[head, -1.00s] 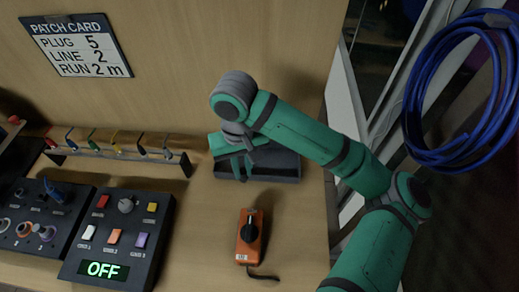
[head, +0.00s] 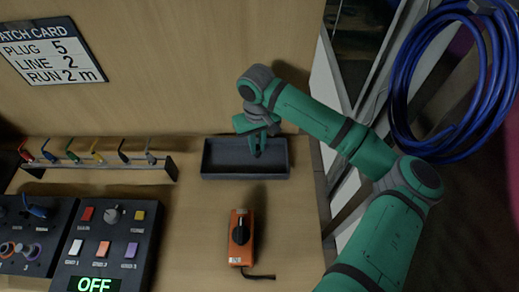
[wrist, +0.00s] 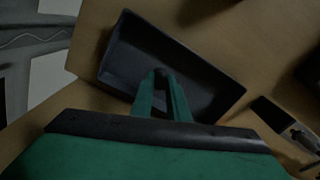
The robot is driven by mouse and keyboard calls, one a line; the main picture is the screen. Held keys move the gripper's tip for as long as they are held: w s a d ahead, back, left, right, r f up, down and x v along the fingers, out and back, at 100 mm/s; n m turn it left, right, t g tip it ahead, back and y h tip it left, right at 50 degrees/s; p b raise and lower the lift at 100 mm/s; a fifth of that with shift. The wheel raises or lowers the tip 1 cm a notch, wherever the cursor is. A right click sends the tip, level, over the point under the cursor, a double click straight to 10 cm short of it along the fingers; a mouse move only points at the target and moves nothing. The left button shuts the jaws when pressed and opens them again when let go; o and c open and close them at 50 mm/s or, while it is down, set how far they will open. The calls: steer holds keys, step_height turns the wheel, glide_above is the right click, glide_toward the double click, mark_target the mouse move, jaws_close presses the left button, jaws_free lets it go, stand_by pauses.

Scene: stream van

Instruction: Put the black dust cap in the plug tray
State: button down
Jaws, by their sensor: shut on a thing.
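The plug tray (head: 222,172) is a dark, shallow rectangular tray on the wooden bench, right of the plug rack. It also fills the middle of the wrist view (wrist: 203,83). My green gripper (head: 257,150) is over the tray, fingers pointing down. In the wrist view its fingers (wrist: 162,88) are close together, with a small dark thing, the black dust cap (wrist: 162,73), between the tips. The cap is mostly hidden by the fingers and hard to tell from the dark tray. I cannot tell whether it touches the tray floor.
An orange handheld device (head: 241,238) with a black knob lies in front of the tray. A rack of coloured plugs (head: 97,163) stands to the left, behind a button panel (head: 107,246) reading OFF. Coiled blue cable (head: 400,95) hangs at right. Bench between panel and device is clear.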

mark_target(259, 151)
steer(key=shift+w+d+f, duration=0.2)
steer(key=shift+w+f, duration=0.1)
steer(key=shift+f, duration=0.15)
steer(key=shift+w+d+f, duration=0.1)
steer(key=shift+w+f, duration=0.05)
steer(key=shift+f, duration=0.8)
steer(key=shift+w+d+f, duration=0.1)
steer(key=shift+f, duration=0.8)
steer(key=shift+f, duration=0.1)
steer(key=c, duration=1.7)
jaws_free()
steer(key=shift+a, duration=0.1)
step_height(259, 151, up, 12)
steer(key=shift+r, duration=0.1)
steer(key=shift+s, duration=0.1)
